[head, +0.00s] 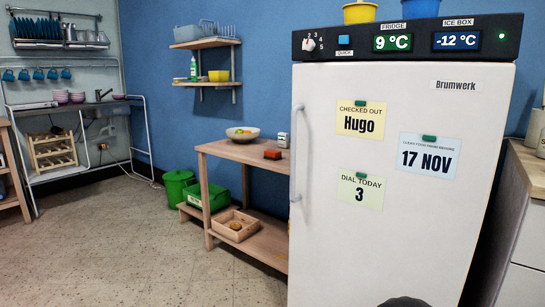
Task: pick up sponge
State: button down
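A small red-brown block (272,154) lies on the top of the wooden side table, left of the fridge. It may be the sponge, but it is too small to be sure. A small brownish item (236,226) lies in the wooden tray on the table's lower shelf, and I cannot tell what it is. My gripper's fingers are not in view. Only a dark rounded shape, perhaps part of my arm, shows at the bottom edge in front of the fridge.
The white fridge (400,240) stands close on the right. The wooden table (235,151) holds a fruit bowl (242,133) and a small white item (283,140). A green bin (178,187) stands left of it. The floor (110,250) at left is clear.

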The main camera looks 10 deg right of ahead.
aim_at(272, 154)
jog(key=u, duration=0.55)
jog(key=k, duration=0.65)
jog(key=u, duration=0.7)
jog(key=i, duration=3.1)
jog(key=z, duration=1.55)
jog(key=i, duration=0.95)
jog(key=z, duration=1.15)
jog(key=i, duration=0.2)
jog(key=z, duration=0.05)
